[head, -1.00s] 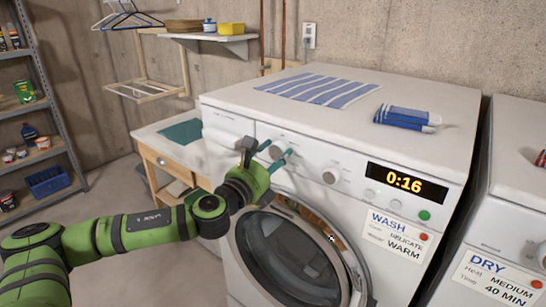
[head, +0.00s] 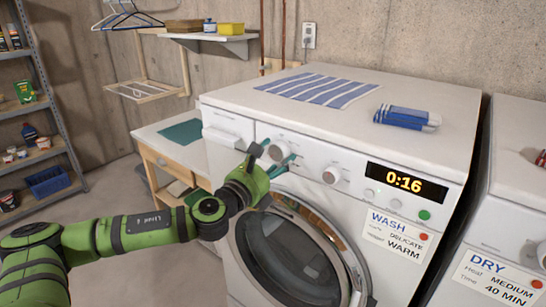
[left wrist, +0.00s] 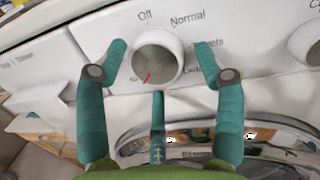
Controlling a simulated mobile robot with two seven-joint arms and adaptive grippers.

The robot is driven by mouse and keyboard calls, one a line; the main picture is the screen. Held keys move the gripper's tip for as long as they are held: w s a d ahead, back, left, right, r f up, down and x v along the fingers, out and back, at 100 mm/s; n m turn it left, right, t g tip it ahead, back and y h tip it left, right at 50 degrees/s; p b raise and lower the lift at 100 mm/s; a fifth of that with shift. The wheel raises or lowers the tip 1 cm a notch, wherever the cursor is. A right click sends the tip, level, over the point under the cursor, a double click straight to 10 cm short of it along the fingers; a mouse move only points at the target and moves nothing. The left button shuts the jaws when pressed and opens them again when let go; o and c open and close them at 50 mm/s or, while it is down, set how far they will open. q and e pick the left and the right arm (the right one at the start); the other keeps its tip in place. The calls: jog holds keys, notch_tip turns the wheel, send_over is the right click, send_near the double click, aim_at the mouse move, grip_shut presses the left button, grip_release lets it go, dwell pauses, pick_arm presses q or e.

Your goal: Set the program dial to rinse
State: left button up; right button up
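The program dial (head: 279,148) is a round white knob on the washer's front panel. In the left wrist view the dial (left wrist: 158,55) has a red pointer mark at its lower left. "Off" and "Normal" are readable above it; the labels at its right are partly covered by a finger, and I cannot read a rinse label. My left gripper (head: 272,160) is in front of the dial. Its teal fingers are spread, one at each side of the knob and one below, with visible gaps to it. My right gripper is not in view.
A second knob (head: 336,175) sits right of the dial, beside the 0:16 display (head: 403,184). The round washer door (head: 300,255) is below. A striped cloth (head: 318,88) and a blue-white folded item (head: 407,118) lie on top. The dryer (head: 510,225) stands at the right.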

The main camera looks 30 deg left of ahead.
pick_arm(q)
jog(key=shift+r, duration=0.15)
jog(key=s+f, duration=0.1)
jog(key=s, duration=1.1)
jog(key=shift+d+f, duration=0.15)
jog(key=shift+w, duration=0.1)
dwell(0.3)
